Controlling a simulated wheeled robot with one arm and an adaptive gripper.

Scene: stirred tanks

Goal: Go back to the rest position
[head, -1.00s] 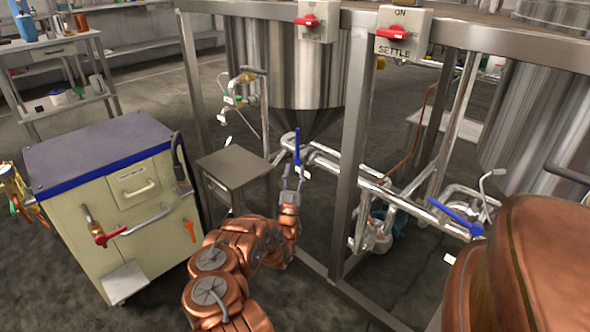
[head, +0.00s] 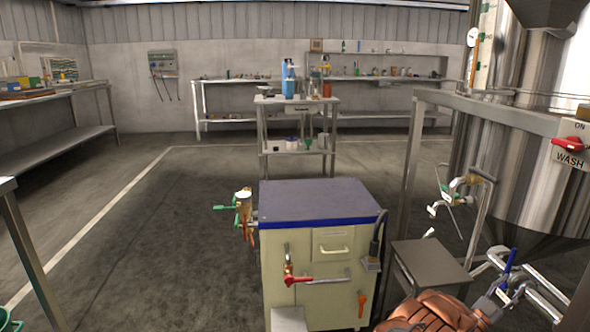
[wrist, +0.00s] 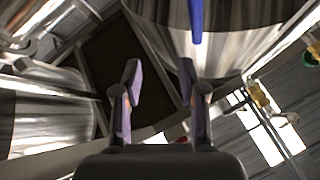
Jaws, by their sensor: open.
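My gripper shows in the wrist view (wrist: 160,95) with its two fingers apart and nothing between them. A blue valve handle (wrist: 196,20) is ahead of the fingertips there, apart from them. In the head view the blue handle (head: 508,262) stands upright on the pipework at the lower right. My copper-coloured arm fills the bottom right of that view, and my gripper (head: 492,300) is only partly visible beside the pipes.
A cream cabinet (head: 320,262) with a blue-edged top stands in front of me. A small metal stand (head: 430,262) is between it and the steel tank (head: 525,130). The tank frame (head: 412,180) is close on the right. The floor (head: 150,250) on the left is open.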

